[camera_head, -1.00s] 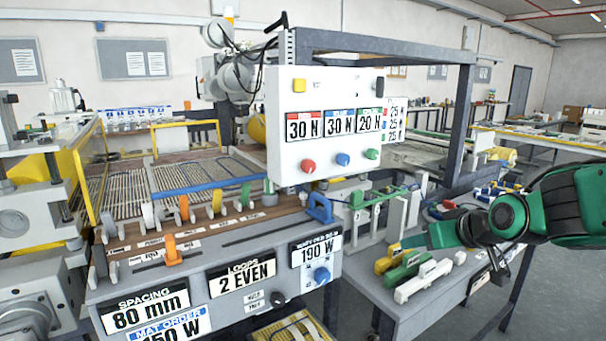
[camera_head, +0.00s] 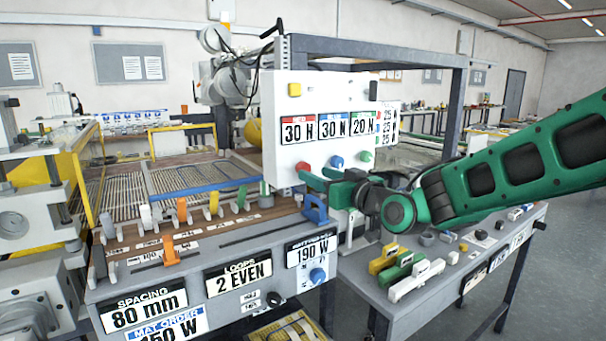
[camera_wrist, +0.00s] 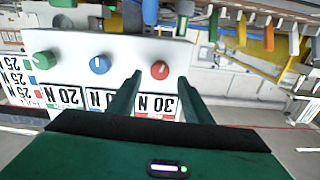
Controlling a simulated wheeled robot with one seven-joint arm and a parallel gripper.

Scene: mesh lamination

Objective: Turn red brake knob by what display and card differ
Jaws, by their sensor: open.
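The white panel (camera_head: 278,170) carries a red brake knob (camera_head: 303,166), a blue knob (camera_head: 337,161) and a green knob (camera_head: 366,155). Displays above read 30 N on red (camera_head: 297,131), 30 N on blue and 20 N on green. The card (camera_head: 387,122) at the panel's right edge shows 25 in its red, blue and green rows. My gripper (camera_head: 313,177) is open, close to the red knob. In the wrist view, the red knob (camera_wrist: 160,69) appears between the two fingertips (camera_wrist: 159,79), its white mark pointing nearly straight along the picture. No contact is visible.
The blue knob (camera_wrist: 100,64) sits just left of the fingers in the wrist view. Below the panel, a blue clamp (camera_head: 315,209) stands on the grey bench. Coloured blocks (camera_head: 405,270) lie on the right table. A dark frame post (camera_head: 455,110) rises behind my arm.

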